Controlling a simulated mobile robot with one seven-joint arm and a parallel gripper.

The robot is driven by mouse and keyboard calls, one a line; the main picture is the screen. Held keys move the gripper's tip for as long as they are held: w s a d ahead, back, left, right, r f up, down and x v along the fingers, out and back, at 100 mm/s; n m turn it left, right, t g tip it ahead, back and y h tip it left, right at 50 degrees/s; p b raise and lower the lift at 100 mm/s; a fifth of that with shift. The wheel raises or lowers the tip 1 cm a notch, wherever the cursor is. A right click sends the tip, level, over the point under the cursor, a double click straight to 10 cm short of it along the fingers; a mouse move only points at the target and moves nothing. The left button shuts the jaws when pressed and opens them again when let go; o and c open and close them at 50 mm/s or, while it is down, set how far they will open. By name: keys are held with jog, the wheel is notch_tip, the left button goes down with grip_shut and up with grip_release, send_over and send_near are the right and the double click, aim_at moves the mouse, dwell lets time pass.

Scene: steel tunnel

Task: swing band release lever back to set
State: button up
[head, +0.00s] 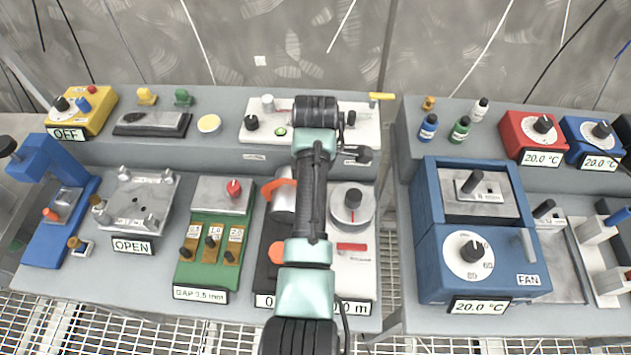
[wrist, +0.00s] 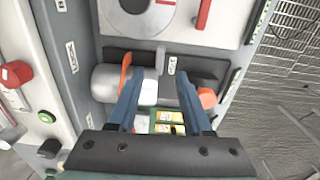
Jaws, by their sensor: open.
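The orange lever (head: 279,187) sits at the back end of a silver cylinder (head: 284,208) on a dark unit at the bench middle. In the wrist view the orange lever (wrist: 124,75) stands upright in the picture, left of my fingers, with the silver cylinder (wrist: 104,84) under it. I take it for the band release lever. My gripper (wrist: 158,97) is open and empty, its fingers over the cylinder's middle. The left finger is close to the lever; I cannot tell whether they touch. In the head view my arm hides the gripper and part of the unit.
An orange knob (wrist: 207,97) is at the unit's front end, just right of my fingers. A dial unit (head: 351,206) stands to the right and a green gap unit (head: 207,262) to the left. A raised shelf with a white panel (head: 368,129) runs behind.

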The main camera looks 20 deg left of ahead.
jog(key=shift+r, duration=2.5)
